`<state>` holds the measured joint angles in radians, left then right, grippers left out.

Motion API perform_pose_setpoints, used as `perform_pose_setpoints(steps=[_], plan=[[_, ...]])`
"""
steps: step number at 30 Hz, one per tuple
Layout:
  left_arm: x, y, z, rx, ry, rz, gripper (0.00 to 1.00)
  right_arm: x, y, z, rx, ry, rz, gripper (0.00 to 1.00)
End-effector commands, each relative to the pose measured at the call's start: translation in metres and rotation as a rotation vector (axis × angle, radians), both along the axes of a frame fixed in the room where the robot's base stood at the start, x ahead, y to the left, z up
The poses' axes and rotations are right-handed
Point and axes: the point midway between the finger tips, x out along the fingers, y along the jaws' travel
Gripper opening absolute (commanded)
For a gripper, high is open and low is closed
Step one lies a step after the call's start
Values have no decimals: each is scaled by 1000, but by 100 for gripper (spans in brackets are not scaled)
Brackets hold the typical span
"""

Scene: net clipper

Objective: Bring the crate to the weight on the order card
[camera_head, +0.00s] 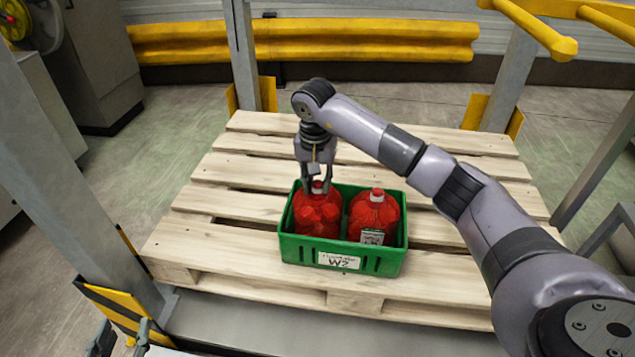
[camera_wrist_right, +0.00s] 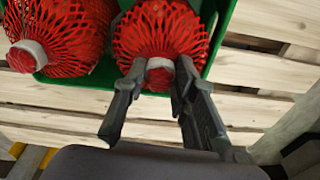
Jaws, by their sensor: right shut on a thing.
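A green crate (camera_head: 340,262) with a label reading W2 stands on the pallet. Two red net bags with pale necks and red tops are in it, side by side. My right gripper (camera_head: 318,188) comes down from above and is shut on the neck of the left net bag (camera_head: 317,217); the wrist view shows this bag (camera_wrist_right: 160,28) between the fingers (camera_wrist_right: 160,74). The right net bag (camera_head: 374,216) is free and carries a white tag. Both bags' bottoms are hidden by the crate wall. My left gripper (camera_head: 124,338) is partly in view at the bottom left, fingers apart, empty. I see no order card I can read.
The wooden pallet (camera_head: 240,206) has bare slats around the crate. Grey posts with yellow-black guards (camera_head: 125,310) stand at its corners. A yellow rail (camera_head: 365,42) runs behind. My right arm spans the pallet's right side.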

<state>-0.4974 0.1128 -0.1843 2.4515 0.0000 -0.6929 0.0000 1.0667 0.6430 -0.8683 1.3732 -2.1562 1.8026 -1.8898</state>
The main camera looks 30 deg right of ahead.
Motion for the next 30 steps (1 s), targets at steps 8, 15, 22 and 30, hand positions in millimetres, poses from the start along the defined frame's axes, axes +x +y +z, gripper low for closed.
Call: perform_pose_setpoints(steps=[8,15,22,30], plan=[[1,-1,2,-3,-14,0,40,0,0,-1,0,0,-1,26],[1,0,3,-3,-13,0,40,0,0,-1,0,0,-1,42],[1,0,2,-3,-12,0,40,0,0,-1,0,0,-1,46],[-4,2,-6,8,41,2,40,0,0,9,-1,-2,-1,46]])
